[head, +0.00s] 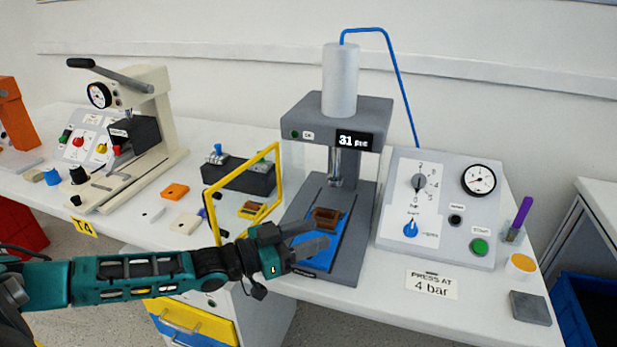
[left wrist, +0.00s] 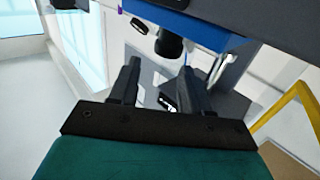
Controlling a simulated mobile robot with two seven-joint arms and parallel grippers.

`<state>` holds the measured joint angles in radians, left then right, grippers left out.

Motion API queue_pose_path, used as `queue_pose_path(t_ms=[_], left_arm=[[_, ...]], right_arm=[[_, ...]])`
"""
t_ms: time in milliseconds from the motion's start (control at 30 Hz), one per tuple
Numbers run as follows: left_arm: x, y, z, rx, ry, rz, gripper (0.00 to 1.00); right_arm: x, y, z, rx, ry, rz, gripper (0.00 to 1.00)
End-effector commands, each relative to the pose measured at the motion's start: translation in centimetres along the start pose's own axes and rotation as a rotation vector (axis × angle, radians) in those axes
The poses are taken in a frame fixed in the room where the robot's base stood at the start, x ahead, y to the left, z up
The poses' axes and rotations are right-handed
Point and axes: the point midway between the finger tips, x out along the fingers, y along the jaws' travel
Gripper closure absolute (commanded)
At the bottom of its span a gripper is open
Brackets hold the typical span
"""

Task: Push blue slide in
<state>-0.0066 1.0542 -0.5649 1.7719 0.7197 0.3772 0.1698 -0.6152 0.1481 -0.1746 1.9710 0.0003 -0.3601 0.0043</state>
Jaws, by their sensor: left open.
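The blue slide (head: 322,262) lies on the grey base of the press (head: 358,240), partly behind my fingers in the head view. A brown block (head: 326,217) sits on it under the press ram (head: 336,170). My left gripper (head: 318,238) is open at the slide's front part, with no object seen between its fingers. In the left wrist view, a blue part (left wrist: 200,30), seemingly the slide, and a black knob (left wrist: 170,45) appear just beyond the open fingertips. Contact cannot be told. My right gripper is not in view.
A yellow frame (head: 207,215) stands upright left of the press, close to my left arm. A control panel (head: 437,205) with dials and a green button stands to the right. A "PRESS AT 4 bar" card (head: 432,283) lies in front of it. A beige hand press (head: 150,130) stands farther left.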

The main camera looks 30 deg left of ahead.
Motion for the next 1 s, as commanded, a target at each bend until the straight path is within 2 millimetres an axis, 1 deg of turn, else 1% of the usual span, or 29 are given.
queue_pose_path(t_ms=[33,200,300,500,600,700,800,1000], left_arm=[[0.0,0.0,-1.6,0.001,0.001,0.002,0.52],[0.0,0.1,-6.0,0.002,0.0,0.003,0.52],[0.0,0.1,-8.4,0.001,-0.001,0.001,0.52],[0.0,0.1,-13.0,0.001,0.0,0.001,0.52],[0.0,0.1,-14.7,0.002,-0.001,0.002,0.52],[0.0,0.0,-15.8,0.0,0.0,0.001,0.52],[0.0,0.0,-16.4,-0.001,-0.002,0.0,0.52],[0.0,0.0,-16.7,-0.001,-0.001,0.0,0.52]], right_arm=[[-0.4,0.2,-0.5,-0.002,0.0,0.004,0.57],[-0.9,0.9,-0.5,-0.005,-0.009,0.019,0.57],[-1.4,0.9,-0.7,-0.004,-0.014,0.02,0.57],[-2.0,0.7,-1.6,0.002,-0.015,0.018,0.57],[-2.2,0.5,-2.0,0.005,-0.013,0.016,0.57],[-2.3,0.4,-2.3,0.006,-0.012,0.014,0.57],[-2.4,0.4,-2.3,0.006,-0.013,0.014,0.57],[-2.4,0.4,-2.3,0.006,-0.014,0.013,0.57]])
